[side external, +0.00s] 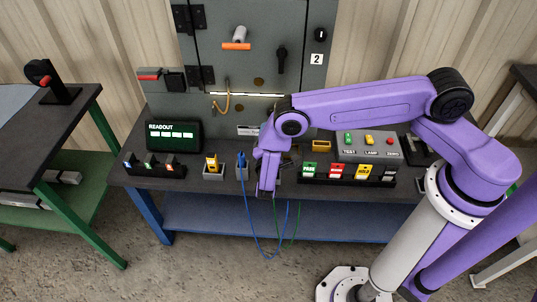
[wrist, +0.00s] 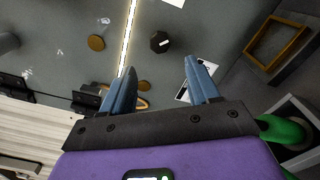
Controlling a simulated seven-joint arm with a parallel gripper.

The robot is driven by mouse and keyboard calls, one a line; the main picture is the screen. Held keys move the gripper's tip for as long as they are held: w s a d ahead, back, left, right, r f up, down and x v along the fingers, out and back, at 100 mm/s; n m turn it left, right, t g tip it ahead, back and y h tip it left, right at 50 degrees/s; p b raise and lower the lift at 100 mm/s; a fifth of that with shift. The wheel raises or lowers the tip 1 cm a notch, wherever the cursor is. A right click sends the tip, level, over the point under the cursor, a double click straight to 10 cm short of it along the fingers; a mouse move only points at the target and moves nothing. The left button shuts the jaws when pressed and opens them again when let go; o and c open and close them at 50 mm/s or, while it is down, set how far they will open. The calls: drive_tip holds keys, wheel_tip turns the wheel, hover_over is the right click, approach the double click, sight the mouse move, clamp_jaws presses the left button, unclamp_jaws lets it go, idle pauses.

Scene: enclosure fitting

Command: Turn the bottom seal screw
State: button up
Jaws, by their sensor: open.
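In the wrist view a round black knob-like screw (wrist: 160,42) with a white mark sits on the grey enclosure panel (wrist: 215,25), beside the lit strip. It appears to be the bottom seal screw, though no label shows it. My gripper (wrist: 160,68) is open and empty. Its two blue fingers point toward the panel, one on each side of the screw's line and apart from it. In the side external view my purple wrist (side external: 268,165) hangs in front of the enclosure's lower part. It hides that screw, and the fingertips cannot be made out.
A lit strip (side external: 240,95) and an orange cable loop (side external: 227,104) are near my wrist. A green plug (wrist: 281,130) is close to my gripper.

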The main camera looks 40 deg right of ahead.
drive_tip(key=v, duration=0.8)
drive_tip(key=shift+r, duration=0.1)
drive_tip(key=s+r+m+g+y, duration=0.1)
drive_tip(key=s+r+g, duration=0.15)
drive_tip(key=r, duration=0.35)
drive_tip(key=s+d+r+m+g+y, duration=0.1)
drive_tip(key=s+r+g, duration=0.15)
drive_tip(key=r, duration=0.25)
drive_tip(key=s+r+m+g, duration=0.1)
drive_tip(key=s+r+g, duration=0.15)
drive_tip(key=r, duration=0.35)
drive_tip(key=s+d+r+g+y, duration=0.2)
drive_tip(key=s+r+y, duration=0.3)
drive_tip(key=s, duration=0.5)
drive_tip(key=s+d+r+g+y, duration=0.3)
drive_tip(key=s+r+y, duration=0.3)
drive_tip(key=s, duration=0.5)
drive_tip(key=shift+d+r+n, duration=0.3)
drive_tip(key=shift+d, duration=0.6)
